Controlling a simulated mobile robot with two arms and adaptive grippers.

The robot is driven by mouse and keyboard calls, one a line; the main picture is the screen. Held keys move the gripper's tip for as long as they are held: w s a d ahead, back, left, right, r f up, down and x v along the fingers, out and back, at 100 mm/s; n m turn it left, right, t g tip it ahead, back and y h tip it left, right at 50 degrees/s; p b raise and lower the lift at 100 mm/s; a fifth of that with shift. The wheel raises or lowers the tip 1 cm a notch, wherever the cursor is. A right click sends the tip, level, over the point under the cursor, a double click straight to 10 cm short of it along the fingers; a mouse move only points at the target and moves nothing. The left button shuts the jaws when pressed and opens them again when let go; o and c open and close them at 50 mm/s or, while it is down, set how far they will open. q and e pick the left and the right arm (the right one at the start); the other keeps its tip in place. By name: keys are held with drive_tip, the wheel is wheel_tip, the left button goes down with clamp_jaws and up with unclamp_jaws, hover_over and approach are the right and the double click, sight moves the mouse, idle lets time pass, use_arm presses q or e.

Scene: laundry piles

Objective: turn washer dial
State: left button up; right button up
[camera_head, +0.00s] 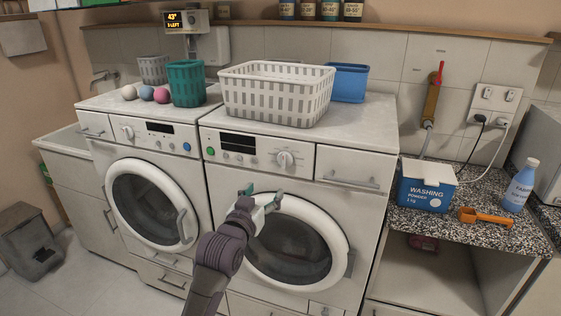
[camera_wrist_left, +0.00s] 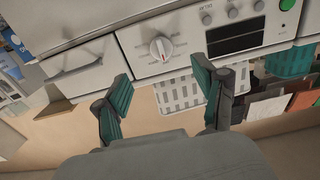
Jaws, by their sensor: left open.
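The round white dial (camera_head: 285,160) is on the control panel of the right-hand front-loading machine (camera_head: 350,205), left of its drawer. In the left wrist view the dial (camera_wrist_left: 161,48) shows with a red pointer mark and printed settings around it. My left gripper (camera_head: 263,194) is open and empty, in front of the machine and below the dial in the head view. In the left wrist view its teal fingertips (camera_wrist_left: 163,92) stand apart, with the dial beyond them, not touched. My right gripper is not in view.
A second machine (camera_head: 97,158) stands at left with its own dial (camera_head: 127,132). A white basket (camera_head: 275,95), a teal basket (camera_head: 186,84) and a blue bin (camera_head: 349,82) stand on top. A washing powder box (camera_head: 427,187) and a bottle (camera_head: 520,186) are on the right counter.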

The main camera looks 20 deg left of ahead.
sight(283, 161)
use_arm(q)
drive_tip(key=w, duration=0.4)
drive_tip(key=w+r+p, duration=0.1)
drive_tip(key=w, duration=0.8)
drive_tip(key=shift+w+d+r+p, duration=0.25)
drive_tip(key=shift+w+d+p, duration=0.1)
drive_tip(key=shift+c, duration=0.2)
drive_tip(key=c, duration=1.1)
